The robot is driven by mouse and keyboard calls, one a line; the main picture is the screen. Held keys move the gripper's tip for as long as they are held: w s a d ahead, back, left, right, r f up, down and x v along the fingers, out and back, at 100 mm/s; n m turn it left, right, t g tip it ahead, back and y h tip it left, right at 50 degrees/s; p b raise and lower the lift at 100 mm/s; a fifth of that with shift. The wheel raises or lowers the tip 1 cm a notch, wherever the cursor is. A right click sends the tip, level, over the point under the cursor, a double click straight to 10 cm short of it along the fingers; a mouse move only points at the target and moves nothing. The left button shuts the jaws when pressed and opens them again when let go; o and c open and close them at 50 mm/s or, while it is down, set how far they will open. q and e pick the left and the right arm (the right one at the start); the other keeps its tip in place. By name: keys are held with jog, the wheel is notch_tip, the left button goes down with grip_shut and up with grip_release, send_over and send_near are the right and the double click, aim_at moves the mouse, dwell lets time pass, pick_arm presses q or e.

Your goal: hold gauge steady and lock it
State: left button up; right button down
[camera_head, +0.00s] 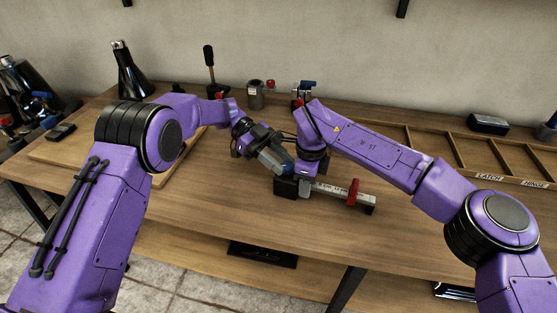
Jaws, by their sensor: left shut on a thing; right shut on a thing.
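The gauge (340,191) is a pale metal scale bar with dark markings. It lies low over the middle of the table and carries a red slider (353,191). Its left end is hidden by my grippers. My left gripper (283,165) reaches in from the upper left and is shut at that end, with a dark blue part at its tip. My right gripper (292,187) is just below it, beside dark blocks at the bar's left end, and is also shut. The two grippers are very close together. The exact contact of both is hidden.
A wooden sorting tray (451,151) with LATCH and HINGE labels lies at the right. A black bottle (129,72), a lever tool (211,75) and a grey cup (255,95) stand behind. A wooden board (62,151) lies left. The table in front of the gauge is clear.

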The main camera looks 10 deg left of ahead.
pick_arm(q)
jog(key=shift+r, duration=0.1)
jog(key=o, duration=0.7)
jog(key=shift+o, duration=0.2)
